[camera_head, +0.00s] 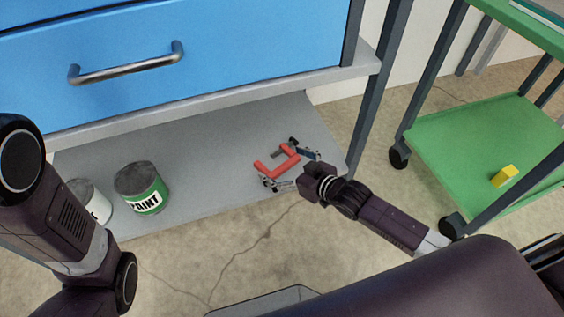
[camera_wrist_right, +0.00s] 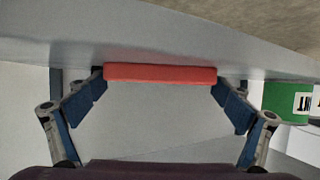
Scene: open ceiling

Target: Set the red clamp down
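The red clamp (camera_head: 264,169) is a C-shaped piece at the right part of the grey lower shelf, under the blue drawers. My right gripper (camera_head: 283,164) reaches in from the right with its fingers spread wide around the clamp. In the right wrist view the clamp shows as a red bar (camera_wrist_right: 160,73) spanning between the two fingertips of the right gripper (camera_wrist_right: 159,80), which seem to touch its ends. Whether the clamp rests on the shelf or is just above it is hard to tell. My left arm shows at the left; its gripper is out of view.
The grey shelf (camera_head: 217,190) has free room left of the clamp. A green paint can (camera_head: 144,190) and a white can (camera_head: 90,203) stand at its left; the green one also shows in the wrist view (camera_wrist_right: 285,101). A green cart (camera_head: 470,140) carrying a yellow block (camera_head: 503,176) stands right.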

